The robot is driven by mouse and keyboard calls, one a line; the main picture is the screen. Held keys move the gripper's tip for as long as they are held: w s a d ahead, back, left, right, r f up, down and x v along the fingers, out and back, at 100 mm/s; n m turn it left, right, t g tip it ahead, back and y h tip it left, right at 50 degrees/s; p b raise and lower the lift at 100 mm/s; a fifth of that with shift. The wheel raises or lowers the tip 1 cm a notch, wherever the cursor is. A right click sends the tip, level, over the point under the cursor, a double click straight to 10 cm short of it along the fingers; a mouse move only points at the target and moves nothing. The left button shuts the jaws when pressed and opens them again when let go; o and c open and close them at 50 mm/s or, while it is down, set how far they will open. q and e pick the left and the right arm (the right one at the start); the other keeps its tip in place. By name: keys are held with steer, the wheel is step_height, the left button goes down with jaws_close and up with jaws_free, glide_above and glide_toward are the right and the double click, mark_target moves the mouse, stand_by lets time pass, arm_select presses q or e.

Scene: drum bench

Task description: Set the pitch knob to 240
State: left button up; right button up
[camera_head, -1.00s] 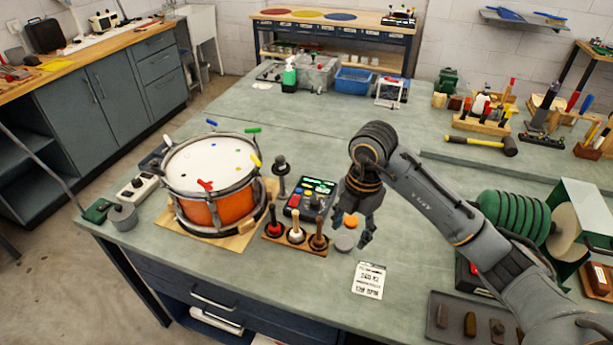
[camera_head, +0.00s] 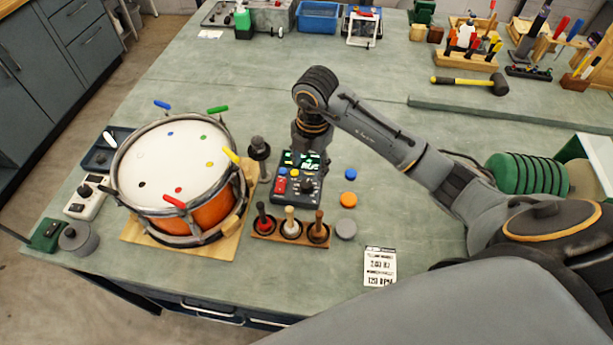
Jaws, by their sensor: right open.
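A dark control box (camera_head: 286,199) with a lit green display, small coloured buttons and a black knob (camera_head: 307,187) stands right of the drum. The display's reading is too small to make out. I cannot tell for sure which knob is the pitch knob. A cream box with a dark knob (camera_head: 84,190) stands left of the drum. My right gripper (camera_head: 310,150) is open and empty, pointing down at the far edge of the control box, by the display. Its fingertips are hard to separate from the dark box, and contact cannot be told. My left gripper is not in view.
The drum (camera_head: 210,216) stands on a wooden board. A rack of three mallets (camera_head: 262,232) stands in front of the control box. Blue, orange and grey discs (camera_head: 346,229) lie to its right. A printed card (camera_head: 380,266) lies nearer the front.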

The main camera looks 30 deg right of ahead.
mark_target(306, 183)
steer(key=f, duration=0.4)
steer(key=f+p, duration=0.1)
steer(key=f, duration=0.1)
steer(key=shift+w+a+f, duration=0.1)
steer(key=shift+w+a, duration=0.05)
steer(key=shift+w, duration=0.2)
steer(key=shift+f, duration=0.65)
steer(key=c, duration=0.9)
steer(key=shift+c, duration=1.2)
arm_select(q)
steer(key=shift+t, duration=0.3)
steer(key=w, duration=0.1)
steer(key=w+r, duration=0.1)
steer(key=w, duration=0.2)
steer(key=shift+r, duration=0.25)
